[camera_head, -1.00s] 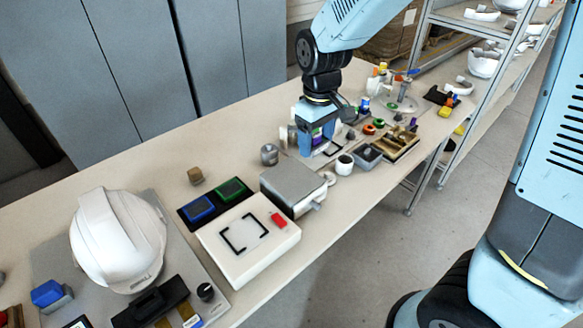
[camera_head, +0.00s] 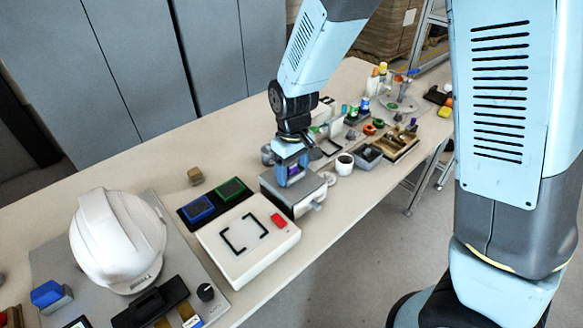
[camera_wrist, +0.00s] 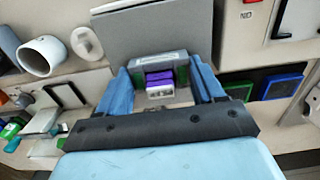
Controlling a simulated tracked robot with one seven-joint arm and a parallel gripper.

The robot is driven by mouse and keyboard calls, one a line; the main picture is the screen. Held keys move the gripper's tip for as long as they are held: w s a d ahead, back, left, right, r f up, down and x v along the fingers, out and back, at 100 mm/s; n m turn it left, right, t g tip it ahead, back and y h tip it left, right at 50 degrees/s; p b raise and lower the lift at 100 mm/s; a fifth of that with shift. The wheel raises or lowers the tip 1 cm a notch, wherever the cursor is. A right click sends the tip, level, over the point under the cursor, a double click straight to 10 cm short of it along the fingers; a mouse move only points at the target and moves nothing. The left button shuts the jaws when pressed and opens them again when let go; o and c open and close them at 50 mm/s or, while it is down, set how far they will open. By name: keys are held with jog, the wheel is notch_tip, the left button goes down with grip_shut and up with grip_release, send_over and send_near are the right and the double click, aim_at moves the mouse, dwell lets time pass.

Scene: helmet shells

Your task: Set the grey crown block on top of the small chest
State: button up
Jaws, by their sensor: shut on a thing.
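The small chest (camera_head: 275,189) is a low box with a flat grey lid and pale sides, in the middle of the bench. Its lid shows as a grey sheet in the wrist view (camera_wrist: 150,32). My gripper (camera_head: 292,178) points down over this lid, with blue fingers shut on a grey block. In the wrist view, my gripper (camera_wrist: 163,82) has the grey crown block (camera_wrist: 158,62) between its fingers, with a purple piece (camera_wrist: 158,77) at its near side. The fingers hide much of the block in the head view. I cannot tell whether it touches the lid.
A white box (camera_head: 275,247) with black corner marks and a red button stands in front-left of the chest. Blue (camera_head: 197,210) and green (camera_head: 231,189) pads lie left. A white mug (camera_head: 344,164) stands right. A white helmet (camera_head: 118,240) is farther left.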

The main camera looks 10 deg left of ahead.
aim_at(293, 165)
jog(key=o, duration=1)
jog(key=shift+o, duration=0.2)
notch_tip(293, 165, up, 12)
jog(key=s+d+r+m+t+y, duration=0.1)
jog(key=d+r+m, duration=0.1)
jog(key=d+r, duration=0.5)
jog(key=d+r+m+t, duration=0.1)
jog(key=d+r+m, duration=0.25)
jog(key=d, duration=0.75)
jog(key=s+d+r+m+t+h, duration=0.1)
jog(key=s+d+r+m+t, duration=0.2)
jog(key=s+d, duration=0.7)
jog(key=shift+d+r+m+t, duration=0.3)
jog(key=shift+d+r+m, duration=0.5)
jog(key=shift+d, duration=0.55)
jog(key=shift+s, duration=0.1)
